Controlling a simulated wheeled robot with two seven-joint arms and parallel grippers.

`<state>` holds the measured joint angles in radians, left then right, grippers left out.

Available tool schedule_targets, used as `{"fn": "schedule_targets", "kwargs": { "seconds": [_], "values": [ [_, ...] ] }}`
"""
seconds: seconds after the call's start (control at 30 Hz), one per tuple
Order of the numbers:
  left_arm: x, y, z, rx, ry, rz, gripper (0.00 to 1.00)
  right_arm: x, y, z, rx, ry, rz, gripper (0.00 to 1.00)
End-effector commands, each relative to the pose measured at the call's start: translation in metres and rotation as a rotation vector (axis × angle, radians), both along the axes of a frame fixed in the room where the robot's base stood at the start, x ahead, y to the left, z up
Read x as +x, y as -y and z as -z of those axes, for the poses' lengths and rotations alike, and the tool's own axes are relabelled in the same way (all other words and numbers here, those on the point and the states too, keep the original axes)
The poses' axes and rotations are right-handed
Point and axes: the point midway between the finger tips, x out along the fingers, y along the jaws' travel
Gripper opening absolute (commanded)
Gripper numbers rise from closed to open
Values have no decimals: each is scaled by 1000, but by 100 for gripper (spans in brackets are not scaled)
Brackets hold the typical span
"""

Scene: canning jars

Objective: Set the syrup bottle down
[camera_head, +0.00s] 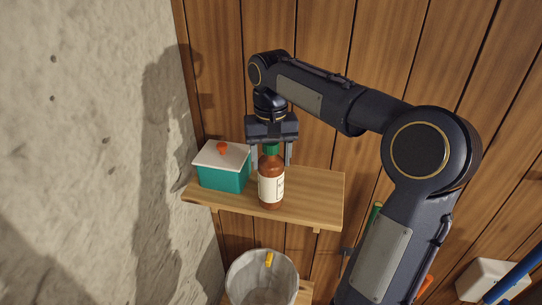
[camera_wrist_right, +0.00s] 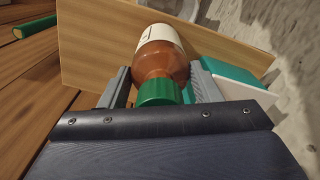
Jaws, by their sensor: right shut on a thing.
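The syrup bottle (camera_head: 271,184) is brown with a cream label and a green cap, and it is upright. My right gripper (camera_head: 271,160) points down from above and is shut on the bottle near its cap. In the right wrist view the fingers lie on both sides of the bottle (camera_wrist_right: 161,62), by the green cap. The bottle is over the front part of the wooden shelf (camera_head: 320,192). I cannot tell whether its base touches the wood. My left gripper is not in view.
A teal box (camera_head: 222,178) with a white lid and red knob stands on the shelf left of the bottle. The shelf's right part is bare. A lined bin (camera_head: 250,283) stands below. A rough grey wall (camera_head: 90,150) is at the left.

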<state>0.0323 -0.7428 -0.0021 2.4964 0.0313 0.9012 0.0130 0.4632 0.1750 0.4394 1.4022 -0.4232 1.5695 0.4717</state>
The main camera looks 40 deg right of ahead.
Motion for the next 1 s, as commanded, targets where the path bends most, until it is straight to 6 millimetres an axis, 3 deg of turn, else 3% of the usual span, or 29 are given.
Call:
{"fn": "schedule_targets", "kwargs": {
  "seconds": [0.1,0.13,0.27,0.67,1.0],
  "values": [
    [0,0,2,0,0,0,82,0,0,3,0,1,-1,12],
    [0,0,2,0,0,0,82,0,0,3,0,0,0,60],
    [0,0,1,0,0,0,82,0,0,3,0,0,0,77],
    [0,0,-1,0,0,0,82,0,0,-5,0,1,0,79],
    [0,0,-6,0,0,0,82,1,-1,-73,0,4,-2,79]
  ]
}}
